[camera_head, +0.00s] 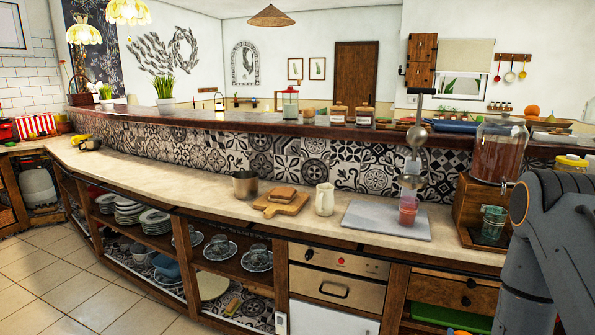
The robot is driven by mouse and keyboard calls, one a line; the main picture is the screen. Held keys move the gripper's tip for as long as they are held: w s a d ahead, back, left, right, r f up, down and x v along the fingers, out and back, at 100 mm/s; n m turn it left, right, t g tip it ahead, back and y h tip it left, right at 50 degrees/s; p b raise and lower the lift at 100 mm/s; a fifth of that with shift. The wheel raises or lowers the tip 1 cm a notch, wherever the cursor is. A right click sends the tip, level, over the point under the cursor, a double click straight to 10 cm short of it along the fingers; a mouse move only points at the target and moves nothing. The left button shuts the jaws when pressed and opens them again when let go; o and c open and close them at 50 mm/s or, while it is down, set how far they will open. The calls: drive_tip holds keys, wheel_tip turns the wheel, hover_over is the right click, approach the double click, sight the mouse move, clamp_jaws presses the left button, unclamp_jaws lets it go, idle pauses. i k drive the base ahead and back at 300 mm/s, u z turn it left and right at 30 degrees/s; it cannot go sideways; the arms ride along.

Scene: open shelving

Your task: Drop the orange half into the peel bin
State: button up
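I cannot make out a clear orange half. A small orange round thing (532,110) sits on the upper ledge at the back right; whether it is whole or halved is too small to tell. No container is clearly a peel bin. An open metal pot (245,184) stands on the counter left of the middle. A metal stand-like device (417,137) rises over a grey board (372,222), with a pinkish-red cup (408,211) at its base. My grey arm fills the right edge, and my gripper is out of the picture.
The pale counter (150,167) holds a wooden board (281,205) with brown slices and a cream jug (324,199). A drink dispenser (498,150) stands on a wooden box at right. The counter's left stretch is mostly clear.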

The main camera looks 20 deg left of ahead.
sight(248, 191)
drive_tip(key=u, duration=0.35)
drive_tip(key=k, duration=0.75)
drive_tip(key=u, duration=1.15)
drive_tip(key=i, duration=0.85)
drive_tip(key=u, duration=0.65)
drive_tip(key=i, duration=0.95)
drive_tip(key=z, duration=0.2)
